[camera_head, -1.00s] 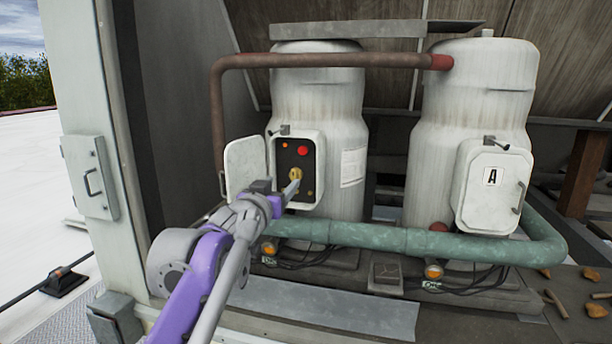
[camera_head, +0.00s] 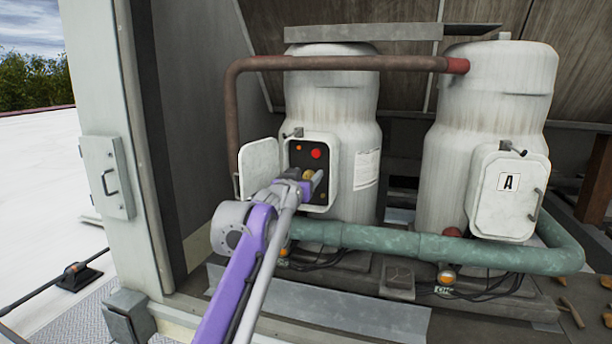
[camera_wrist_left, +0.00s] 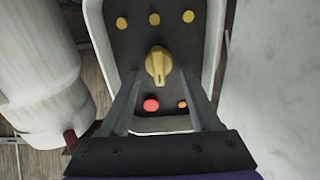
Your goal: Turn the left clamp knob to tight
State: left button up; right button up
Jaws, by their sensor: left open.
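A yellow knob (camera_head: 308,174) sits on the dark control panel (camera_head: 296,158) inside the open box on the left tank. It shows large in the left wrist view (camera_wrist_left: 158,65), its pointer bar nearly in line with the panel's long side. My left gripper (camera_head: 314,181) is open at the panel. In the wrist view its fingers (camera_wrist_left: 161,74) stand on either side of the knob, with gaps visible on both sides. No marking for tight can be read. My right gripper is not in view.
The box's white door (camera_head: 259,168) stands open on the left. A rusty pipe (camera_head: 340,63) runs above and a green pipe (camera_head: 400,242) below.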

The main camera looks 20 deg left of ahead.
pick_arm(q)
grip_shut()
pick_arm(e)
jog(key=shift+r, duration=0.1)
